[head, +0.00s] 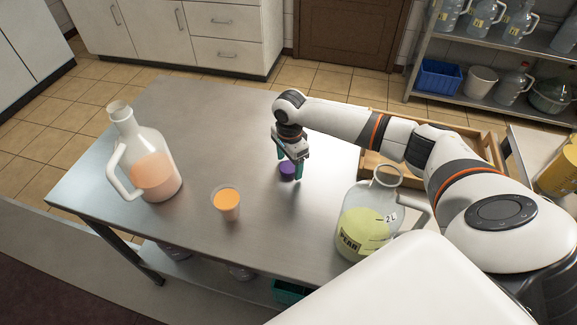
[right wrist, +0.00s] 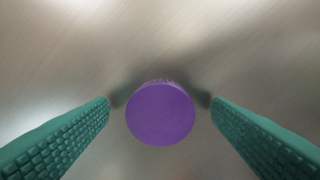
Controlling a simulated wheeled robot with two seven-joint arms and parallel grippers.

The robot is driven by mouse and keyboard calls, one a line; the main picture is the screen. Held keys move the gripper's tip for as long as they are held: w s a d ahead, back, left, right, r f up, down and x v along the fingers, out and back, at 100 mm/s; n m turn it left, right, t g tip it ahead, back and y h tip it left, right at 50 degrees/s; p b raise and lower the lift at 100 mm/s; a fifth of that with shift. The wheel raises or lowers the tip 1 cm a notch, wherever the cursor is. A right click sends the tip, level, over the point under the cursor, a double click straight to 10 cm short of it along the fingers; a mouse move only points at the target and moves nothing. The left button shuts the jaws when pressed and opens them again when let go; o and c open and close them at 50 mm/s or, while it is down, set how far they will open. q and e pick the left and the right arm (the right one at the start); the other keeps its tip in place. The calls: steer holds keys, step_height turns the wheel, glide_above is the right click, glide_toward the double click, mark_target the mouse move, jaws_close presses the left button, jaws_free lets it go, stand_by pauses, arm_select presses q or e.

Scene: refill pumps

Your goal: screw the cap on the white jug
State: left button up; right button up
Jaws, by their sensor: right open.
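The white jug (head: 146,160) stands upright on the steel table at the left, with an open neck and orange liquid inside. A purple cap (head: 287,170) lies on the table near its middle. My right gripper (head: 291,174) is open above the cap, its teal fingers on either side. In the right wrist view the cap (right wrist: 160,112) shows between the two fingers, with a gap on each side. A clear jug (head: 372,215) with yellow-green liquid and a "PEAR" label stands uncapped at the right. My left gripper is not in view.
A cup of orange liquid (head: 227,202) stands on the table (head: 205,120) between the white jug and the cap. A wooden tray (head: 372,163) lies at the right behind my right arm. Shelves with several jugs and a blue bin (head: 438,77) stand at the back right.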

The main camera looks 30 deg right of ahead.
mark_target(290, 166)
steer(key=shift+f, duration=0.2)
steer(key=shift+c, duration=0.3)
steer(key=c, duration=1)
steer(key=shift+c, duration=0.2)
step_height(290, 166, up, 10)
steer(key=shift+r+b, duration=0.1)
steer(key=shift+b, duration=0.2)
